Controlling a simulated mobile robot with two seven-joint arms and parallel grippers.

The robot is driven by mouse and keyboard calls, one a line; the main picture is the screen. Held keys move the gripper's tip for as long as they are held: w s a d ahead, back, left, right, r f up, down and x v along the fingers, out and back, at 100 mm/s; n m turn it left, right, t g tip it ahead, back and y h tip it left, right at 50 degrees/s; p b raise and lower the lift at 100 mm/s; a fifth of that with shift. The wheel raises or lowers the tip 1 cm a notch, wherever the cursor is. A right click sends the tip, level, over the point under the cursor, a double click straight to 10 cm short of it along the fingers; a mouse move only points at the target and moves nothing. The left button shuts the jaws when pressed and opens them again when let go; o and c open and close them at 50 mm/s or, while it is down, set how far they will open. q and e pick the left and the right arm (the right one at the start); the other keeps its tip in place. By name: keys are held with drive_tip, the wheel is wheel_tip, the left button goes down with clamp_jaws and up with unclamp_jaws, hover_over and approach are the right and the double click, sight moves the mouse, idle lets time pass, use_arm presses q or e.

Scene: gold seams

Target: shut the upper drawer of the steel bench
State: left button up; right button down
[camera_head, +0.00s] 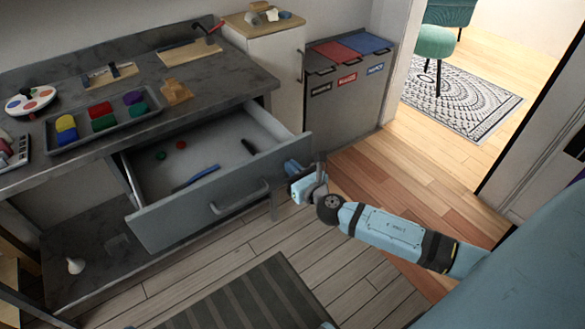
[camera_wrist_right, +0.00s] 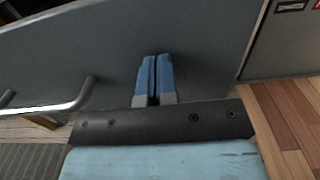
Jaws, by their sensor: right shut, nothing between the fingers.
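The upper drawer (camera_head: 222,203) of the steel bench (camera_head: 200,80) stands pulled out. Its grey front also fills much of the right wrist view (camera_wrist_right: 60,65). A bar handle (camera_head: 240,198) is on the front and shows at the left in the right wrist view (camera_wrist_right: 55,108). My right gripper (camera_head: 292,167) is at the right end of the drawer front, right of the handle. Its blue fingers (camera_wrist_right: 155,80) are together and empty, pointing at the front panel. I cannot tell whether they touch it. My left gripper is not in view.
The drawer holds a blue-handled tool (camera_head: 196,176), a dark object and small red and green pieces. A tray of coloured blocks (camera_head: 100,128) sits on the bench top. A cabinet (camera_head: 275,65) and labelled bins (camera_head: 345,90) stand to the right. A striped mat (camera_head: 245,300) lies in front.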

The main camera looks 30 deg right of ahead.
drive_tip(key=shift+w, duration=0.1)
drive_tip(key=w, duration=0.9)
drive_tip(key=shift+w+a+r, duration=0.1)
drive_tip(key=shift+a, duration=0.1)
drive_tip(key=w+b, duration=0.1)
drive_tip(key=w, duration=0.3)
drive_tip(key=shift+w+a, duration=0.1)
drive_tip(key=shift+w, duration=0.2)
drive_tip(key=b, duration=0.3)
hover_over(249, 135)
drive_tip(key=shift+s, duration=0.45)
drive_tip(key=shift+w, duration=0.45)
drive_tip(key=shift+r, duration=0.2)
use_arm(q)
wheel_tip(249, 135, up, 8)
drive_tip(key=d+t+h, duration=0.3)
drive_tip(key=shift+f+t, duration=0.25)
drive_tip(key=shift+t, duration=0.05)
use_arm(e)
drive_tip(key=shift+w, duration=0.1)
